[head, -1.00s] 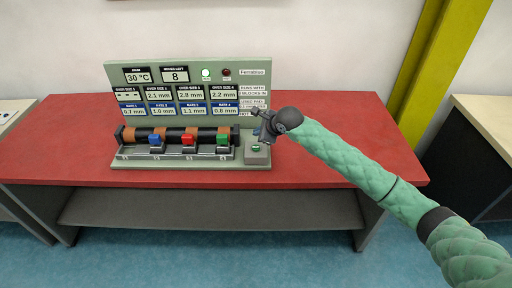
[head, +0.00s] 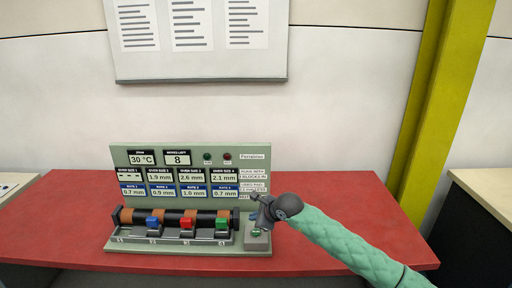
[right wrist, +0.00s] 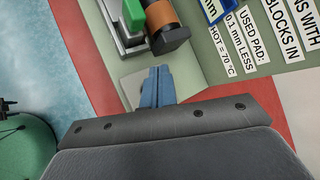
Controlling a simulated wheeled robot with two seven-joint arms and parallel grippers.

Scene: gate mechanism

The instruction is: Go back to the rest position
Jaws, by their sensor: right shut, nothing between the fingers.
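My right gripper (head: 258,222) is shut and empty. I cannot tell whether the fingertips touch the button. In the right wrist view its blue fingers (right wrist: 157,87) are together in front of a pale grey surface, which hides their tips' contact. A blue block (head: 152,222), a red block (head: 187,224) and a green block (head: 222,223) sit along the dark roller with brown bands. My left gripper is not in view.
The red table (head: 60,225) is clear to the left and right of the mechanism. A panel with small displays stands behind the roller. A board with printed sheets (head: 190,65) hangs on the wall. A yellow post (head: 420,100) stands at the right.

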